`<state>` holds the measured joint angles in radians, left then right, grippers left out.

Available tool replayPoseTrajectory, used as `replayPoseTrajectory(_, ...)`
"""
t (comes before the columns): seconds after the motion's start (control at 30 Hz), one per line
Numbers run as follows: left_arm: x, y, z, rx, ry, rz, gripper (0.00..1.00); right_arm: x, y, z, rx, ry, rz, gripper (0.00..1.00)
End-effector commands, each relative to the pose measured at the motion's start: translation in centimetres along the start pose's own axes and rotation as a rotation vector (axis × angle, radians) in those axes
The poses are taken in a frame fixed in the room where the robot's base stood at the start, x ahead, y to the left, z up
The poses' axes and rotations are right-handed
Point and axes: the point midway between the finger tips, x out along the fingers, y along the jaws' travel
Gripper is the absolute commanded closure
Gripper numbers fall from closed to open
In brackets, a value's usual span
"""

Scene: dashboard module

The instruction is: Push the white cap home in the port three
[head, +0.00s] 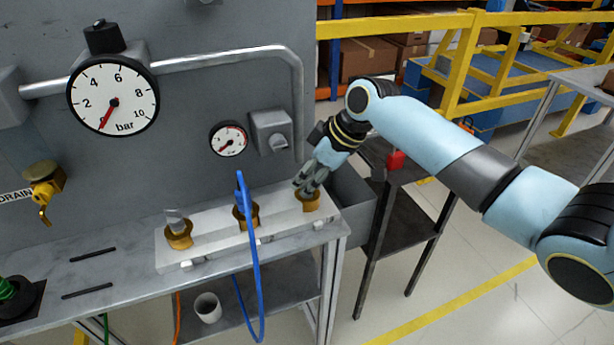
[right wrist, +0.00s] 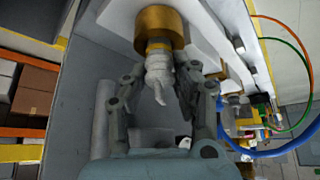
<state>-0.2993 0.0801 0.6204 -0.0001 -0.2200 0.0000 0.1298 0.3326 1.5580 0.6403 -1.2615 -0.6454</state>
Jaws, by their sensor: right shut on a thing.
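A white manifold block (head: 215,245) on the bench carries three brass ports. My right gripper (head: 308,186) is at the rightmost brass port (head: 309,203), coming down from the upper right. In the right wrist view, the white cap (right wrist: 158,70) stands in line with that brass port (right wrist: 160,27), at its mouth, between the fingers of my right gripper (right wrist: 163,98). The gripper is shut on the cap. How deep the cap sits in the port cannot be told. In the head view the fingers hide the cap. My left gripper is not in view.
A blue hose (head: 256,270) rises from the middle port (head: 245,217) and loops down in front of the block. A pale fitting (head: 176,220) stands in the left port (head: 178,238). A grey panel with gauges (head: 113,100) stands behind. A grey bin (head: 352,205) is right of the bench.

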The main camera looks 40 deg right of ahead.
Motion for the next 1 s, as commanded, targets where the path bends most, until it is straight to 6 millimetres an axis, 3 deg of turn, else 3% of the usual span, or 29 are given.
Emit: replayPoseTrajectory(1.0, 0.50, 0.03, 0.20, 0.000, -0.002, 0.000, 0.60, 0.74, 0.00, 0.40, 0.000, 0.000, 0.000, 1.00)
